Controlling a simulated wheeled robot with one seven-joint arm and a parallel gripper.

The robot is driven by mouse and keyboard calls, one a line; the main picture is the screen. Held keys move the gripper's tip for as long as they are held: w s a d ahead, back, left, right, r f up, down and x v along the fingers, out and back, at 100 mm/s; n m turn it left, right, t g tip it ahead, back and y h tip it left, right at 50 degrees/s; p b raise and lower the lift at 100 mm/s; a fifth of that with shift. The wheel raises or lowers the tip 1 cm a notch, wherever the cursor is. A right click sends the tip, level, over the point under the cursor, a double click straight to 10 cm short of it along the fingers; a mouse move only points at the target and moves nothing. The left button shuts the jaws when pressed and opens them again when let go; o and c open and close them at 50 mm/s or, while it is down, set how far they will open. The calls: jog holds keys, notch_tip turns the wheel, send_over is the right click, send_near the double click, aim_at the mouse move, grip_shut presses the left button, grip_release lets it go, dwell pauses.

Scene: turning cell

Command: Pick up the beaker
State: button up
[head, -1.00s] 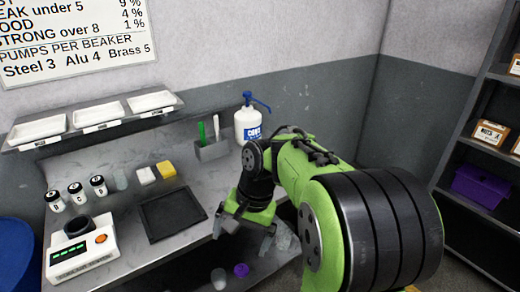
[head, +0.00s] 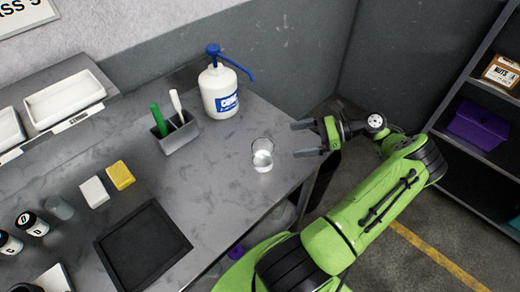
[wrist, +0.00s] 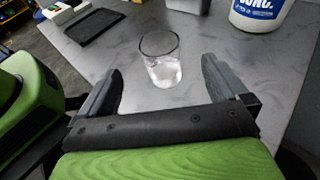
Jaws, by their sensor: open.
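The beaker (head: 263,156) is clear glass and stands upright on the grey bench near its right edge, with some clear liquid or a pale bottom inside. In the wrist view the beaker (wrist: 161,62) stands just beyond the fingertips, roughly centred between them. My gripper (head: 298,139) is open, with its two fingers pointing left toward the beaker from the bench's right edge. In the wrist view my gripper (wrist: 161,80) has empty space between its fingers, and they do not appear to touch the beaker.
A white pump bottle (head: 219,91) stands behind the beaker, and a grey holder (head: 177,134) with green and white tools is to the left. A black tray (head: 143,247), a yellow block (head: 121,175) and a white block (head: 95,192) lie further left. Bench around the beaker is clear.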

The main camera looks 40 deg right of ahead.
aim_at(257, 148)
jog(key=b+x, duration=0.2)
jog(key=x, duration=1.2)
jog(key=shift+s+f+b, duration=0.1)
jog(key=shift+f+b, duration=0.05)
jog(key=shift+b, duration=0.15)
jog(key=shift+s, duration=0.1)
jog(key=shift+c, duration=1)
jog(key=c, duration=0.9)
